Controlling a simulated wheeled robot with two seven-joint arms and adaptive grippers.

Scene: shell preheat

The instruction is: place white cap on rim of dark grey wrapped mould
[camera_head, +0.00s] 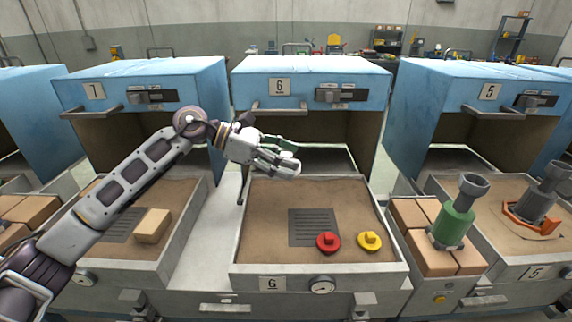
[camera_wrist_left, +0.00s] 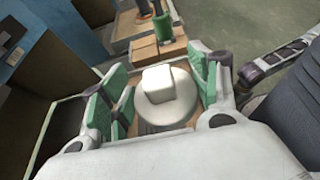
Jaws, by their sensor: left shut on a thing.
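My left gripper (camera_head: 276,155) hangs above the back part of the sand tray of station 6. In the left wrist view, the white cap (camera_wrist_left: 166,98), a round disc with a square knob, sits between the green finger pads, and the gripper is shut on it. In the head view the cap cannot be told apart from the pale fingers. A dark grey mould (camera_head: 540,207) with an orange band around its lower part stands in the sand of station 5, far to the right of the gripper. Its rim flares at the top. My right gripper is out of view.
A green mould (camera_head: 455,215) with a grey cup top stands on tan bricks (camera_head: 433,262) between stations 6 and 5. A red cap (camera_head: 328,242) and a yellow cap (camera_head: 369,240) lie in the station 6 tray (camera_head: 265,262). Blue ovens (camera_head: 310,85) line the back.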

